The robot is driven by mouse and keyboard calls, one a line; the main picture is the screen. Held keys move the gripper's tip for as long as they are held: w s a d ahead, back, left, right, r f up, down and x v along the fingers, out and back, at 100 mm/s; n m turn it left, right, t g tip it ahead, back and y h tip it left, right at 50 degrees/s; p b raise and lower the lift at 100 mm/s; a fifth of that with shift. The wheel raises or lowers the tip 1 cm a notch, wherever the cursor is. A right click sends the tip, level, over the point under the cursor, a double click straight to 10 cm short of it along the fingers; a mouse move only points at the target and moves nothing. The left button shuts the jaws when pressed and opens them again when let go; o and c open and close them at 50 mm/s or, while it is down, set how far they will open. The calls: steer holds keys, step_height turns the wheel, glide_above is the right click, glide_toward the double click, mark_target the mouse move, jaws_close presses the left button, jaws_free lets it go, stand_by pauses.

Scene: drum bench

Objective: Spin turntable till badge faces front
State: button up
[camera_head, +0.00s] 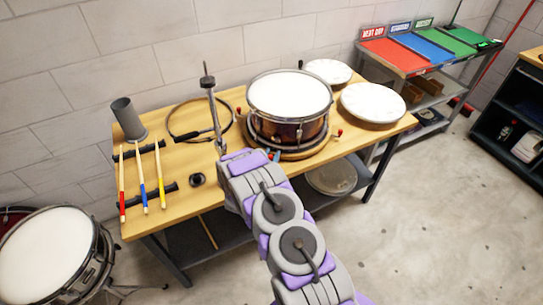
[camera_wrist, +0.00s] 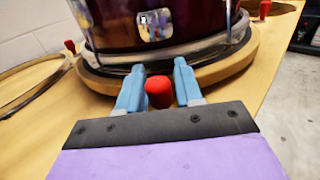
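The drum (camera_head: 300,130) has a dark red shell and a white head. It stands on a round wooden turntable (camera_wrist: 225,68) on the bench. A silver badge-like plate (camera_wrist: 156,25) shows on the shell facing my wrist camera, just left of centre in the wrist view. Red knobs stand around the turntable's rim; one red knob (camera_wrist: 158,92) is between my gripper's blue fingers. My gripper (camera_wrist: 158,85) is at the front edge of the turntable, fingers apart on either side of that knob. Contact with the knob is not clear. The gripper also shows in the head view (camera_head: 271,155).
White round pads (camera_head: 373,102) lie to the right. A coloured-tray shelf (camera_head: 425,50) stands behind right.

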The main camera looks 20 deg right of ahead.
jaws_close()
stand_by(0.3)
steer(key=shift+w+a+b, duration=0.2)
steer(key=shift+w+a, duration=0.8)
steer(key=shift+w, duration=0.2)
steer(key=shift+w+a+b, duration=0.15)
steer(key=shift+w+a, duration=0.8)
steer(key=shift+w, duration=0.2)
steer(key=shift+o, duration=1.4)
jaws_free()
steer(key=p+v, duration=0.3)
steer(key=v, duration=1.4)
steer(key=shift+s+a, duration=0.15)
steer(key=shift+a, duration=0.05)
